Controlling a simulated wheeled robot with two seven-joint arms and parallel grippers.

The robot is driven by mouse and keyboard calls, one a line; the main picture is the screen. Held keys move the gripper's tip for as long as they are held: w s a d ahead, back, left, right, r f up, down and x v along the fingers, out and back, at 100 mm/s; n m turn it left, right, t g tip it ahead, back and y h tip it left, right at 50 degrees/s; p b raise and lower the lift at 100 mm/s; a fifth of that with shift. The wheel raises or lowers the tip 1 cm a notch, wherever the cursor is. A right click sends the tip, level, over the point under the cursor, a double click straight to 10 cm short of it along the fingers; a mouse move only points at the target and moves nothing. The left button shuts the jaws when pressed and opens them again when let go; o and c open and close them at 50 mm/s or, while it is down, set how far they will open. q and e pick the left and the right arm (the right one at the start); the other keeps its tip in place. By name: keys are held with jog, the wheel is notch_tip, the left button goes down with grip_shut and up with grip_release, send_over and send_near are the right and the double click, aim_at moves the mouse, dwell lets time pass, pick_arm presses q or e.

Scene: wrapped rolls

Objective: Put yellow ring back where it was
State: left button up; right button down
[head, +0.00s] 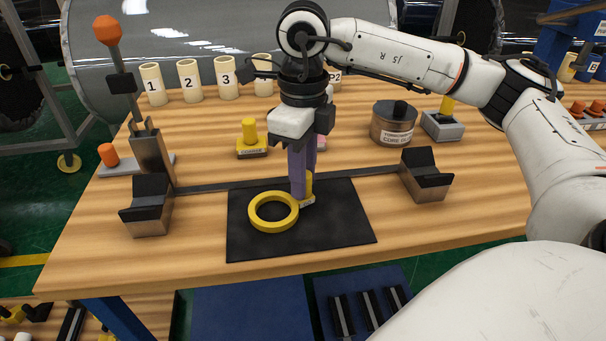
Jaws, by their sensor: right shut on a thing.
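The yellow ring (259,220) lies flat on or just above the black mat (340,225) near the middle of the table. At its right edge is a small upright yellow post with a pale label (307,203), which looks joined to the ring. My right gripper (302,192) points straight down, its purple fingers shut around this post. The fingers hide part of the post and the ring's right edge. I cannot tell whether the ring touches the mat. My left gripper is not in view.
Two dark-topped V-shaped supports stand left (147,210) and right (424,178) of the mat, with a flat bar between them. Behind are a yellow-knobbed block (251,150), a labelled round core (393,125) and several numbered cream tubes (190,83). The table's front strip is clear.

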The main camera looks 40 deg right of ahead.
jog(key=c, duration=1.5)
grip_release()
jog(key=shift+f, duration=0.1)
jog(key=shift+c, duration=0.2)
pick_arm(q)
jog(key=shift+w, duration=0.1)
pick_arm(e)
jog(key=shift+r, duration=0.25)
pick_arm(q)
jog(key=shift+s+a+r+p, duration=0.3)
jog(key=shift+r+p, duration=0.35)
jog(key=shift+p, duration=0.65)
pick_arm(e)
notch_tip(320, 180, up, 12)
